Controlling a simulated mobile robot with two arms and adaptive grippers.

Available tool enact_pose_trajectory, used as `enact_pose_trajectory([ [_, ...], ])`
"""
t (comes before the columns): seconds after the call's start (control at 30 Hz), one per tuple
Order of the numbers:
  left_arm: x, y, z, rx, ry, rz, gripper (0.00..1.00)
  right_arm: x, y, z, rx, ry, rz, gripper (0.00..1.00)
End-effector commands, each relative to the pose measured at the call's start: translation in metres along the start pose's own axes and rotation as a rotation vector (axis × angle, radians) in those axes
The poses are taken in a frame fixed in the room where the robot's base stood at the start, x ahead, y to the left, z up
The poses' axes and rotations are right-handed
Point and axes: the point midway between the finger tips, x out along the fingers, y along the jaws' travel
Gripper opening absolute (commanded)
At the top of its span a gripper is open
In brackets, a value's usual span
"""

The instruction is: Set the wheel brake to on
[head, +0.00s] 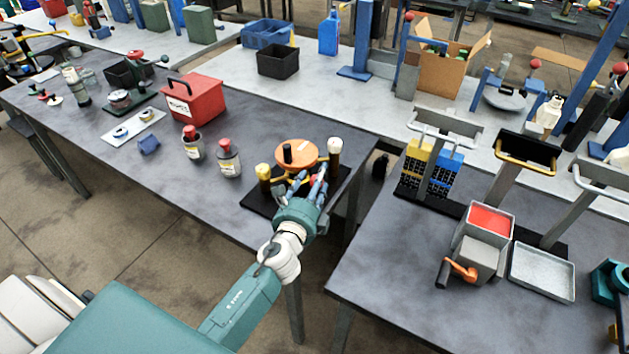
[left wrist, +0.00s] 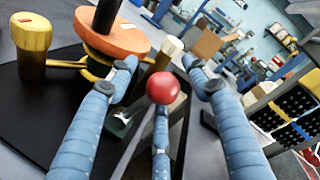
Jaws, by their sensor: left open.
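An orange wheel (head: 297,154) with a dark upright handle sits on a black base plate (head: 255,203) at the table's near right corner; it also shows in the left wrist view (left wrist: 112,40). Beside it, a lever with a red ball knob (left wrist: 163,88) shows in the left wrist view; I take it for the brake lever. My left gripper (head: 309,184) is open, at the wheel's near side. In the left wrist view its fingers (left wrist: 168,78) spread around the red knob. I cannot tell whether they touch it. The brake's setting cannot be read. My right gripper is not in view.
A yellow-capped post (head: 263,174) and a white-capped post (head: 334,148) flank the wheel. Two red-capped jars (head: 229,160) (head: 192,146) and a red box (head: 193,98) stand to the left. A gap separates this table from the right one, which holds a red-topped grey box (head: 490,222).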

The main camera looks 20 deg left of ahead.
Motion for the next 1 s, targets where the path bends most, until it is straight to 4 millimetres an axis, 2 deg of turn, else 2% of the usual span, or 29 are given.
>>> enact_pose_trajectory([
  [0.17, -0.013, 0.001, -0.002, -0.002, 0.003, 0.001, 0.49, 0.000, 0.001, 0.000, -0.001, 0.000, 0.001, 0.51],
  [0.6, -0.100, 0.002, 0.001, -0.002, -0.001, 0.003, 0.49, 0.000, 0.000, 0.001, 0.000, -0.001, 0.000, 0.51],
  [0.8, -0.118, 0.002, 0.002, -0.002, -0.002, 0.002, 0.49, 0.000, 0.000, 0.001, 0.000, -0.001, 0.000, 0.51],
  [1.0, -0.120, 0.001, 0.003, -0.001, -0.003, 0.000, 0.49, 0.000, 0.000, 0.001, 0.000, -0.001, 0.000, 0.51],
])
